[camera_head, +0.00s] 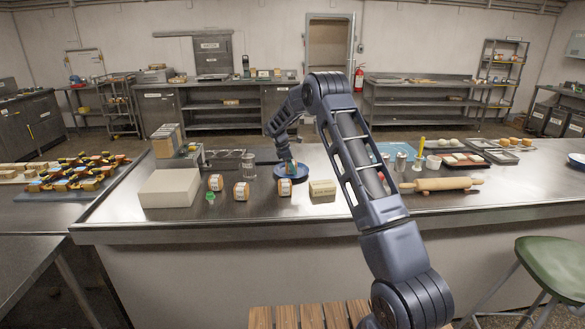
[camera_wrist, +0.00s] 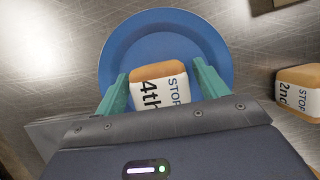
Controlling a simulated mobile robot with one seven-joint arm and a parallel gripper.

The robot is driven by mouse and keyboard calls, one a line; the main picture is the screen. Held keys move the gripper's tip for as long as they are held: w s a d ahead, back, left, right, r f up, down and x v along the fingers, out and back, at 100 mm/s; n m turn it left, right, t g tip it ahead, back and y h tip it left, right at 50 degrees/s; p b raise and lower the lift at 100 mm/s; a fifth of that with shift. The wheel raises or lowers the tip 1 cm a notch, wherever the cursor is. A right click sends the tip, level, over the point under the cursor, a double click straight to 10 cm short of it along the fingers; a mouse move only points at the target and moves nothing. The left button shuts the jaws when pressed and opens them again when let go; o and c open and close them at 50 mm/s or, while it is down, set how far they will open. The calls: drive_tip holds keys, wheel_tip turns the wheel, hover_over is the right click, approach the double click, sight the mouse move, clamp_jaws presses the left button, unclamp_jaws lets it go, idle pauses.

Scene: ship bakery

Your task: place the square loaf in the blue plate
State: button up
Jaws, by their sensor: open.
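The blue plate (camera_head: 300,179) is on the metal counter in the head view, and its round rim (camera_wrist: 112,50) fills the upper middle of the wrist view. A squarish brown loaf labelled "STOP 4th" (camera_wrist: 158,85) appears to lie in the plate. My gripper (camera_wrist: 160,76) is open, with one green finger on each side of this loaf. The gripper (camera_head: 289,164) reaches down over the plate in the head view. The loaf's lower part is hidden by the gripper body.
A second loaf, labelled "STOP 2nd" (camera_wrist: 299,90), lies right of the plate. Several labelled loaves (camera_head: 241,191) stand along the counter front. A pale box (camera_head: 170,188) is at the left. A rolling pin (camera_head: 440,184) lies at the right. Bare counter remains further right.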

drive_tip(key=v, duration=1.2)
drive_tip(key=s+d+r+m+t+y, duration=0.1)
drive_tip(key=s+d+r+m, duration=0.2)
drive_tip(key=s+d+r, duration=0.35)
drive_tip(key=s+d+r+m+y, duration=0.1)
drive_tip(key=s+d+r+m, duration=0.25)
drive_tip(key=s+r, duration=0.55)
drive_tip(key=s+d+r+m+t, duration=0.15)
drive_tip(key=s+d+r, duration=0.35)
drive_tip(key=s, duration=0.5)
drive_tip(key=s+d+f+m, duration=0.2)
drive_tip(key=s+m, duration=0.1)
drive_tip(key=s, duration=0.8)
drive_tip(key=s+d+f+m+t+y, duration=0.1)
drive_tip(key=s+d+f+m, duration=0.1)
drive_tip(key=s, duration=0.8)
drive_tip(key=s+d+f+m+t+y, duration=0.1)
drive_tip(key=s+d+m, duration=0.3)
drive_tip(key=s, duration=0.7)
drive_tip(key=shift+s+f+m, duration=0.3)
drive_tip(key=shift+f+m, duration=0.2)
drive_tip(key=shift+f, duration=0.3)
